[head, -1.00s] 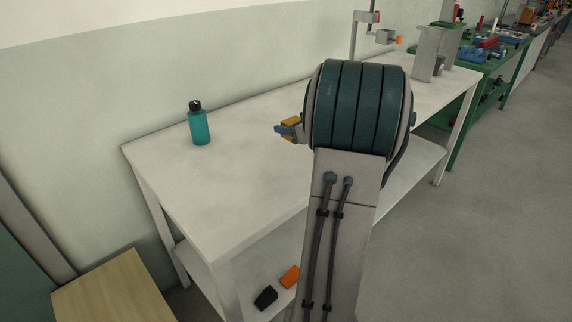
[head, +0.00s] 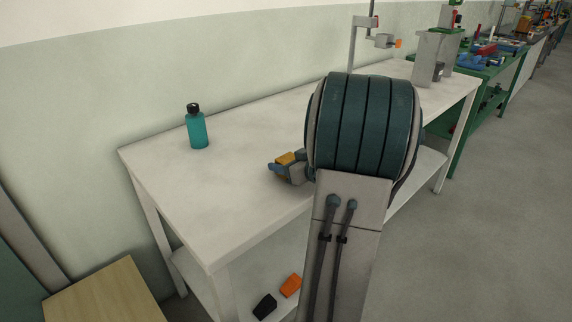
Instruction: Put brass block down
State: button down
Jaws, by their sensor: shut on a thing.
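The brass block (head: 286,158) is a small yellow-orange piece in the head view, left of my arm's large teal joint. My gripper (head: 279,164) is shut on it, with a blue-grey finger showing at the block's left. Both appear over the white table (head: 200,205), near its middle. I cannot tell whether the block touches the tabletop. My own arm hides much of the gripper's wrist and the table behind it.
A teal bottle with a black cap (head: 197,128) stands at the table's back left. A grey stand (head: 352,45) rises at the back. Black (head: 265,306) and orange (head: 290,285) objects lie on the lower shelf.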

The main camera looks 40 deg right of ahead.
jog(key=c, duration=0.5)
grip_release()
jog(key=shift+f, duration=0.1)
jog(key=shift+s+r, duration=0.3)
jog(key=shift+s, duration=0.05)
jog(key=p+v, duration=0.2)
jog(key=v, duration=0.9)
jog(key=shift+s, duration=0.2)
